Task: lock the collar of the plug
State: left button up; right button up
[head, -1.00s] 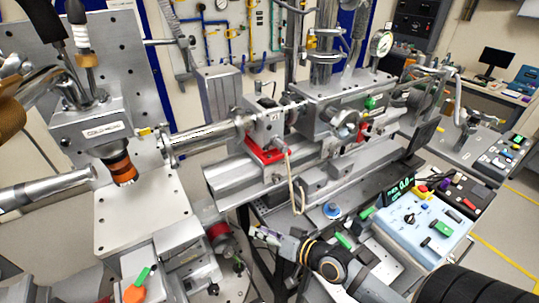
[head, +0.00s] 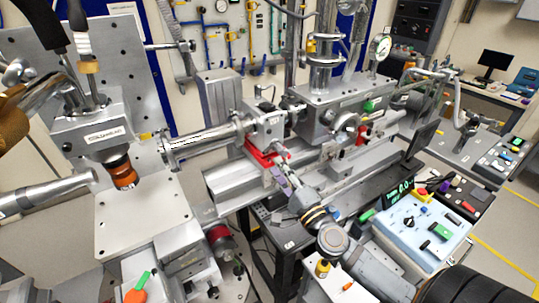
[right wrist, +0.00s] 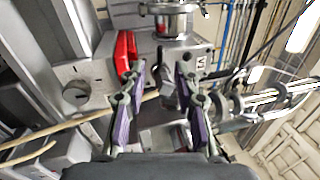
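My right gripper (head: 281,178) reaches up from the lower right in the head view, its fingers just below the small grey box (head: 262,128) with the red piece. In the right wrist view the gripper (right wrist: 160,84) is open, with purple pads on both fingers. A small grey metal part, seemingly the plug (right wrist: 168,90), shows between and beyond the fingertips, at the end of a beige cable (right wrist: 60,126). The fingers do not appear closed on it. The collar is too small to make out, and its lock state cannot be told. My left gripper is not in view.
The red piece (head: 258,153) lies beside the box, close to the fingers. A metal rail (head: 232,188) runs under it. A larger grey housing (head: 340,92) with a gauge (head: 381,46) stands to the right. A blue control box (head: 425,222) is at the lower right.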

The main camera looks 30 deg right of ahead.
aim_at(266, 151)
jog(key=p+x, duration=0.1)
jog(key=x, duration=0.1)
jog(key=p+x, duration=0.1)
jog(key=x, duration=0.1)
jog(key=shift+w+r, duration=0.25)
jog(key=shift+r, duration=0.05)
jog(key=shift+w+a+f+p, duration=0.15)
jog(key=shift+w+p, duration=0.15)
jog(key=shift+w, duration=0.2)
grip_shut()
